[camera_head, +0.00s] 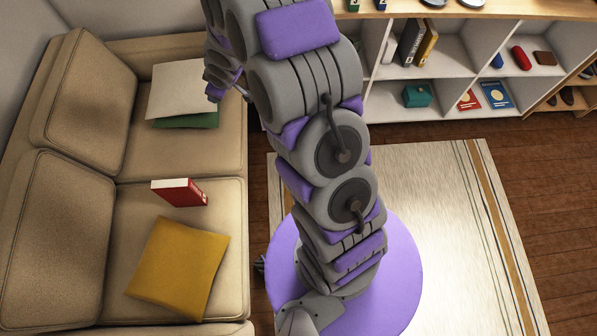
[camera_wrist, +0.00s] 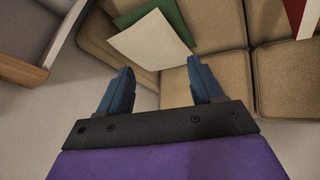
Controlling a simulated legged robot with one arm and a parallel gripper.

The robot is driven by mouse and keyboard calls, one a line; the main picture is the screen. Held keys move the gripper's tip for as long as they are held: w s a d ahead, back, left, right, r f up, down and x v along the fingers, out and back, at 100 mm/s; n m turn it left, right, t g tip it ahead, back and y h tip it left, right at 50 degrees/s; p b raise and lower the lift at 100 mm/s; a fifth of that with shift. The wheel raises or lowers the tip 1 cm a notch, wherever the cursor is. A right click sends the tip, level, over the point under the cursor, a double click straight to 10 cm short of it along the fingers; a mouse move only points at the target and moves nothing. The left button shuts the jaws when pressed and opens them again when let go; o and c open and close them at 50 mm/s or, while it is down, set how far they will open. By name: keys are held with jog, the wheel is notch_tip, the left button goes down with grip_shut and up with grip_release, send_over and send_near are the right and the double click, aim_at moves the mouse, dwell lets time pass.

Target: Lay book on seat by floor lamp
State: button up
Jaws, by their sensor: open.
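A red book (camera_head: 183,192) with white page edges is on the beige sofa's near seat cushion, just behind a mustard pillow. It appears to stand on edge rather than lie flat. A red and white piece at the top right of the wrist view (camera_wrist: 297,14) looks like the same book. My gripper (camera_wrist: 160,66) is open and empty, with its two blue fingers apart near the sofa's front edge. The book is away to the right of the fingers in that view. In the head view my arm hides most of the gripper. No floor lamp shows in either view.
The sofa (camera_head: 123,235) also holds a mustard pillow (camera_head: 180,268) and white and green flat pieces (camera_head: 185,88). A grey seat with a wooden edge (camera_wrist: 30,45) is at the wrist view's left. Shelves (camera_head: 450,55) with books stand behind a pale rug (camera_head: 450,220).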

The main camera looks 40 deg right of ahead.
jog(key=s+d+r+m+g+h, duration=0.1)
jog(key=s+d+r+m+g, duration=0.1)
jog(key=s+r, duration=0.55)
jog(key=s+d+r+m+g+h, duration=0.15)
jog(key=s+r, duration=0.35)
jog(key=s, duration=0.5)
jog(key=s+a+r+m+g, duration=0.1)
jog(key=s+r, duration=0.1)
jog(key=s, duration=0.6)
jog(key=s+a+r+m+g+y, duration=0.1)
jog(key=s+a+r+g, duration=0.1)
jog(key=s, duration=0.7)
jog(key=s+a+r+m+g, duration=0.1)
jog(key=s+a+r, duration=0.1)
jog(key=s, duration=0.7)
jog(key=shift+r+m+g+y, duration=0.35)
jog(key=shift+r, duration=0.1)
